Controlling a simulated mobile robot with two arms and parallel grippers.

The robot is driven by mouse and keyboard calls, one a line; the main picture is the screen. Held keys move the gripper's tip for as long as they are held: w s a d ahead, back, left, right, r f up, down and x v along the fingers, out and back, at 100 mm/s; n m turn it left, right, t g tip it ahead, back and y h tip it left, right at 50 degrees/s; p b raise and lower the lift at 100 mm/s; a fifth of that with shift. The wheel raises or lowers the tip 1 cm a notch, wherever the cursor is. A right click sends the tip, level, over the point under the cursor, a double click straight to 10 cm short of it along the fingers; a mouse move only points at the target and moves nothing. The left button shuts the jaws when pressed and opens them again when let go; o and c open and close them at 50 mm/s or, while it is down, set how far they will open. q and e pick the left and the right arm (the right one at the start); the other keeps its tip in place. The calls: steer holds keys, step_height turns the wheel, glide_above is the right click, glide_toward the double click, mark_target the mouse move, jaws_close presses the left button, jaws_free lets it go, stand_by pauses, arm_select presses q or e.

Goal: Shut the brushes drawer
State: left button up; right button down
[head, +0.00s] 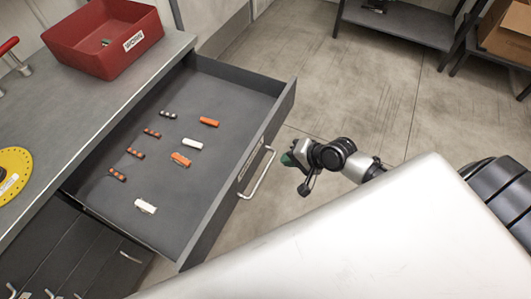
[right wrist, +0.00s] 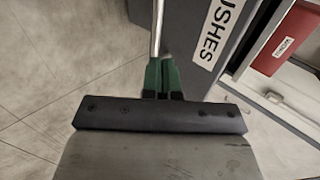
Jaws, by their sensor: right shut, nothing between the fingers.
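The grey brushes drawer (head: 228,103) stands pulled out from the workbench in the head view. Several small orange, white and dark parts lie on its floor. Its front has a metal bar handle (head: 262,172). In the right wrist view the white label (right wrist: 214,30) ends in "USHES", and the handle (right wrist: 157,30) runs down to the fingers. My right gripper (head: 289,159), with green fingertips, is just outside the drawer front near the handle. Its fingers (right wrist: 163,75) are shut and empty. I cannot tell whether they touch the handle. My left gripper is not in view.
A red bin (head: 103,38) and a yellow disc (head: 12,172) are on the bench top (head: 75,120). Other closed drawers (head: 85,262) are below it. A shelf (head: 400,25) and a cardboard box (head: 507,30) stand at the back right. The floor (head: 300,85) beyond the drawer is clear.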

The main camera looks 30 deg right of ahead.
mark_target(259, 155)
steer(key=x, duration=0.4)
steer(key=shift+w+a+p, duration=0.35)
steer(key=shift+w+a, duration=0.4)
steer(key=shift+w, duration=0.35)
steer(key=shift+w+a+f, duration=0.15)
steer(key=shift+w+a, duration=0.35)
steer(key=shift+w, duration=0.1)
